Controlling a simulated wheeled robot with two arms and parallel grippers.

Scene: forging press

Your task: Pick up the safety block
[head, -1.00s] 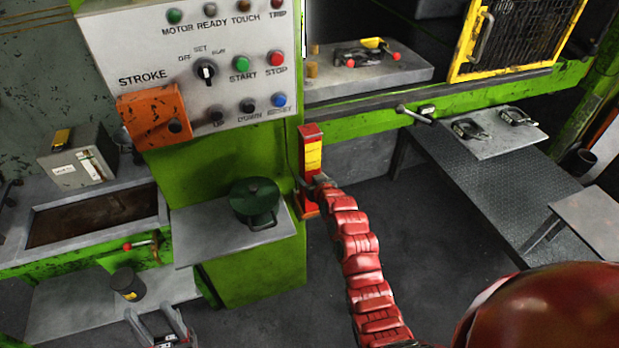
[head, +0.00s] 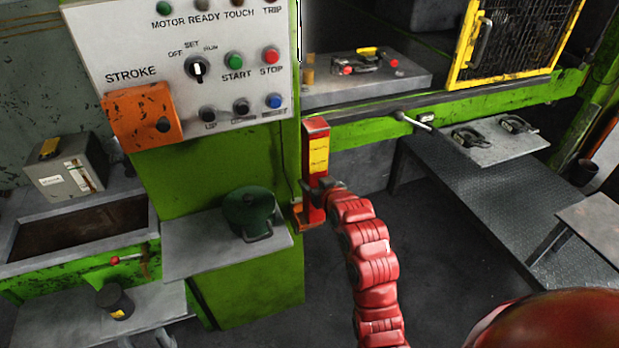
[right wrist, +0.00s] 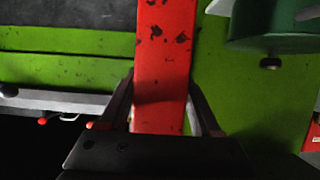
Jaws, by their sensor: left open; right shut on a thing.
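The safety block (head: 318,143) is a red upright bar with a yellow label, beside the green press column in the head view. My right gripper (head: 325,189) is shut on it at its lower part. In the right wrist view the two fingers of my right gripper (right wrist: 165,105) lie on both sides of the worn red block (right wrist: 163,60). An orange-red foot (head: 306,216) shows at the block's lower end; I cannot tell whether they touch. My left gripper (head: 146,342) is open, with only its tips at the bottom edge of the head view.
A control panel (head: 125,40) is above left of the block. A lever (head: 412,121) and a plate with clamps (head: 490,150) are to the right. The dark floor below is open.

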